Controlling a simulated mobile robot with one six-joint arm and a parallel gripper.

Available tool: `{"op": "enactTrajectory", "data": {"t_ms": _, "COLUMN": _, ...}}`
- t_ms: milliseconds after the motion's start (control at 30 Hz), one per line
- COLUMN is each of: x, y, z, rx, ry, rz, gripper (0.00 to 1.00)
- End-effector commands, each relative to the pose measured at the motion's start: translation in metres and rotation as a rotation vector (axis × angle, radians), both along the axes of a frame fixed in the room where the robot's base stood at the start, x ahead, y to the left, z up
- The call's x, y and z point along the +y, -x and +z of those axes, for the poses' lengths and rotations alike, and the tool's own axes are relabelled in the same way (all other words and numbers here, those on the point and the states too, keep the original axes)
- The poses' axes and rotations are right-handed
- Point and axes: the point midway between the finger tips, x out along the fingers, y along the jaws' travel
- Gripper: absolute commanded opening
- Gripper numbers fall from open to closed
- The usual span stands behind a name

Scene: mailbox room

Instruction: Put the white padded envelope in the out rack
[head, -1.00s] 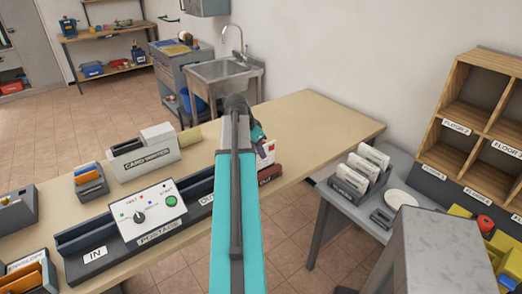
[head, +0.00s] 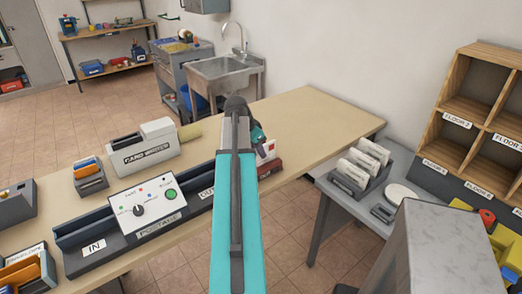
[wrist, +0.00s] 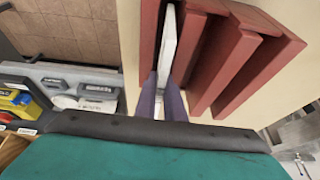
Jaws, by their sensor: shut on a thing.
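The white padded envelope (wrist: 168,48) is seen edge-on in the wrist view, between the purple fingers of my gripper (wrist: 164,85). My gripper is shut on it. The envelope stands in a gap between dividers of a dark red rack (wrist: 232,62). I cannot tell whether it touches the rack's floor. In the head view the rack (head: 270,169) shows only in part beside my arm, at the right part of the long table. A white piece (head: 269,148) shows above it, and my arm hides much of this spot.
The long wooden table (head: 310,118) is bare to the right of the rack. The postage machine (head: 143,205) and card writer (head: 143,151) stand to the left. A grey side table (head: 345,205) holds a rack of white envelopes (head: 356,168). Wooden floor cubbies (head: 470,105) stand at the right.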

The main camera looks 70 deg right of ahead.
Motion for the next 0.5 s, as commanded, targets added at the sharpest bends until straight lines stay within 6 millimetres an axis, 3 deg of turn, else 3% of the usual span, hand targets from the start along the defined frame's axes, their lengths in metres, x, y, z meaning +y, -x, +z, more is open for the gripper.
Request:
{"op": "enactTrajectory", "data": {"t_ms": 33, "x": 0.0072, "y": 0.0023, "z": -0.0192, "rx": 0.004, "ry": -0.036, "rz": -0.004, "gripper": 0.00}}
{"op": "enactTrajectory", "data": {"t_ms": 333, "x": 0.0077, "y": 0.0026, "z": -0.0216, "rx": 0.003, "ry": -0.036, "rz": -0.004, "gripper": 0.00}}
{"op": "enactTrajectory", "data": {"t_ms": 367, "x": 0.0077, "y": 0.0026, "z": -0.0217, "rx": 0.003, "ry": -0.036, "rz": -0.004, "gripper": 0.14}}
{"op": "enactTrajectory", "data": {"t_ms": 400, "x": 0.0076, "y": 0.0027, "z": -0.0218, "rx": 0.003, "ry": -0.036, "rz": -0.004, "gripper": 0.21}}
{"op": "enactTrajectory", "data": {"t_ms": 467, "x": 0.0077, "y": 0.0025, "z": -0.0220, "rx": 0.003, "ry": -0.036, "rz": -0.004, "gripper": 0.31}}
{"op": "enactTrajectory", "data": {"t_ms": 500, "x": 0.0077, "y": 0.0024, "z": -0.0221, "rx": 0.003, "ry": -0.036, "rz": -0.004, "gripper": 0.31}}
